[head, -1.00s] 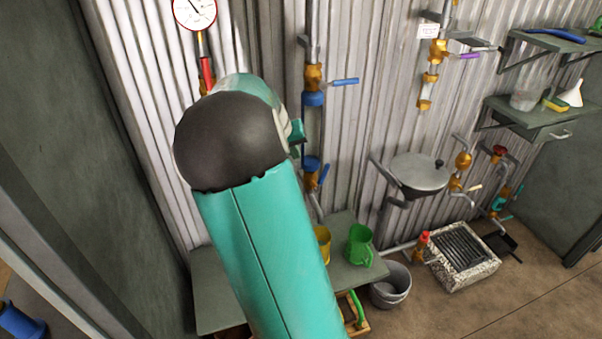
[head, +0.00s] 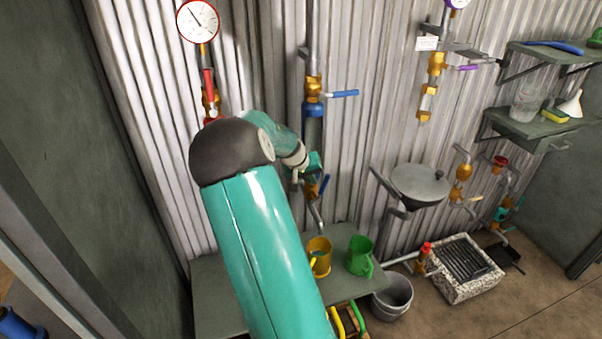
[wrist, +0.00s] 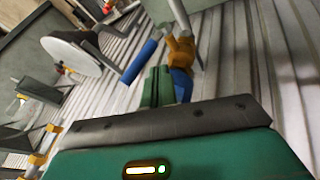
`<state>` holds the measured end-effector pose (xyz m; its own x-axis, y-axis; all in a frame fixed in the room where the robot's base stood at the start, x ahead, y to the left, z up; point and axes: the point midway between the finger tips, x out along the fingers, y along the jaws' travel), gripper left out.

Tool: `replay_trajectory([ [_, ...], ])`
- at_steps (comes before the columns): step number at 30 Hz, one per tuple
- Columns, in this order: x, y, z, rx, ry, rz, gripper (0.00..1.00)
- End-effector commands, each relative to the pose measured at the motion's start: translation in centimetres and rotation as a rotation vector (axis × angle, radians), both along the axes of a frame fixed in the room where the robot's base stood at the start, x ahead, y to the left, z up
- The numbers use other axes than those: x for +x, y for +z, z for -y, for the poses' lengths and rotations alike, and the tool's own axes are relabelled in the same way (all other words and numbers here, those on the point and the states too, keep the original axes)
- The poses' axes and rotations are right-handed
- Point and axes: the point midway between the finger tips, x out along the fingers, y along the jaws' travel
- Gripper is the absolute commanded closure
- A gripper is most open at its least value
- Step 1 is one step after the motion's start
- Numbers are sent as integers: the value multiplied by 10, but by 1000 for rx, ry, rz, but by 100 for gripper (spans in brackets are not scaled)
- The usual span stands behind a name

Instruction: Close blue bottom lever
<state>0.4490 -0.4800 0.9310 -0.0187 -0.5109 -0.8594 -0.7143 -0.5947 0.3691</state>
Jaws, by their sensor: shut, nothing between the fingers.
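The bottom blue lever (head: 324,183) is on the lower brass valve (head: 310,191) of the middle pipe and slants up and to the right from it. In the wrist view the blue lever (wrist: 139,62) lies just beyond and left of my fingertips, with the brass valve body (wrist: 180,52) and its blue collar (wrist: 182,87) to their right. My gripper (wrist: 158,86) is shut and empty, close to the lever; I cannot tell if they touch. In the head view my gripper (head: 314,163) partly covers the lower valve. The top blue lever (head: 343,93) points right.
A red-handled valve (head: 209,90) under a gauge (head: 198,21) is left of my arm. Below are a green table (head: 240,285) with yellow (head: 319,255) and green (head: 360,254) mugs. Corrugated wall stands close behind the pipe.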

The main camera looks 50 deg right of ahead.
Motion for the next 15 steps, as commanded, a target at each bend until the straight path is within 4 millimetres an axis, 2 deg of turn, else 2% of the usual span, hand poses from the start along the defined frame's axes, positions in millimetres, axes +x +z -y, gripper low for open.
replay_trajectory([
  [6,-11,-7,11,1,3,0,100],
  [15,-12,-7,12,1,4,-1,100],
])
